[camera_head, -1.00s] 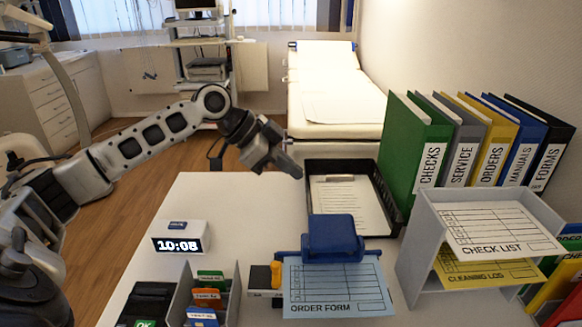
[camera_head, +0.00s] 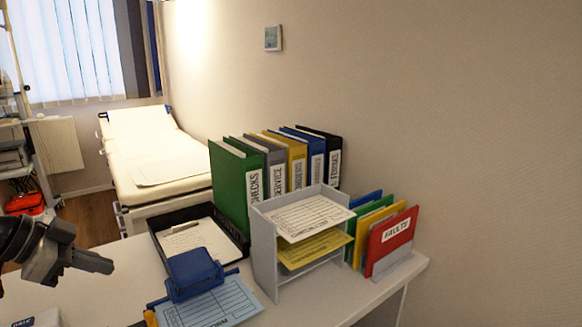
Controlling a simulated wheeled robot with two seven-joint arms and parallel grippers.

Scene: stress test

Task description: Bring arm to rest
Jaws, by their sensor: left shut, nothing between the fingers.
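My left gripper (camera_head: 108,265) comes in from the left edge, above the left part of the desk. It is shut and empty, with its fingers pointing right. It is left of the blue hole punch (camera_head: 193,272) and does not appear to touch anything. The rest of my left arm is cut off by the picture edge. My right gripper is not in view.
On the desk (camera_head: 345,300) stand a black tray (camera_head: 240,243) with a sheet, a blue order form (camera_head: 215,305), a grey paper rack (camera_head: 264,255), several binders (camera_head: 229,185) and a red folder (camera_head: 391,240). An examination couch (camera_head: 150,147) is behind. The desk's front right is bare.

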